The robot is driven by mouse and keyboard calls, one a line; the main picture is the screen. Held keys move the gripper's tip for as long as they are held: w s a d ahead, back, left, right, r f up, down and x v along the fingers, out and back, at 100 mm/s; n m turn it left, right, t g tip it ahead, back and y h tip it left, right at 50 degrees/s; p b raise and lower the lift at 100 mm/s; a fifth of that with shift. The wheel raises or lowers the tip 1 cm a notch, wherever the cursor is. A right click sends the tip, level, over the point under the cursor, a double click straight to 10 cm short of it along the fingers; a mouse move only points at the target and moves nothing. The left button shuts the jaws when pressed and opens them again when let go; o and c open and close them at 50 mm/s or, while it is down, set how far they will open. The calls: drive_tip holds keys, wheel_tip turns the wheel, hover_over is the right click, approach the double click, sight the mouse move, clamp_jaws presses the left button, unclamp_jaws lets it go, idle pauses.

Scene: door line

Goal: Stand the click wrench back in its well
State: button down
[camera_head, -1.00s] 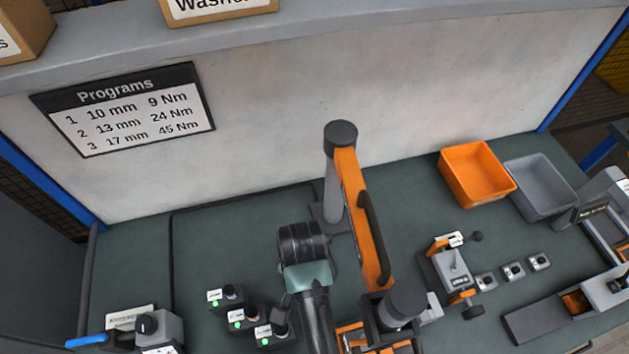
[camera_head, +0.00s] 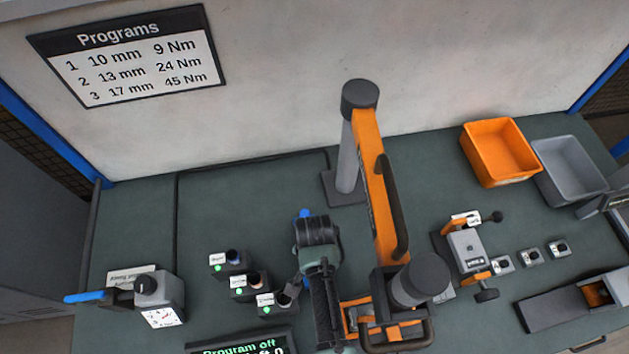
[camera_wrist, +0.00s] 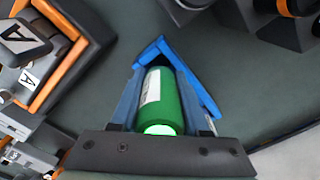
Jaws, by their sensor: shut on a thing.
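My gripper (camera_wrist: 170,75) has blue fingers on both sides of a green cylinder (camera_wrist: 163,105) with a white label, and it is shut on it. The cylinder is seen nearly end-on; I cannot tell from its visible end whether it is the click wrench. In the head view a blue part (camera_head: 303,213) shows just behind my dark wrist; the held thing is hidden there. A blue handle (camera_head: 85,297) sticks out left from a grey box with a black knob (camera_head: 158,297). I cannot make out a well for the wrench.
An orange arm (camera_head: 368,180) on a grey post stands close right of my wrist. Several small black holders with green lights (camera_head: 232,263) lie to the left. An orange bin (camera_head: 498,152) and a grey bin (camera_head: 570,170) stand at right. The back left bench is clear.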

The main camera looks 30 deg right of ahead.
drive_tip(key=shift+w+f, duration=0.1)
drive_tip(key=shift+f, duration=0.45)
drive_tip(key=shift+f, duration=0.2)
drive_tip(key=shift+c, duration=1.9)
unclamp_jaws()
drive_tip(key=shift+r, duration=0.1)
wheel_tip(320, 180, up, 12)
drive_tip(key=shift+r, duration=0.1)
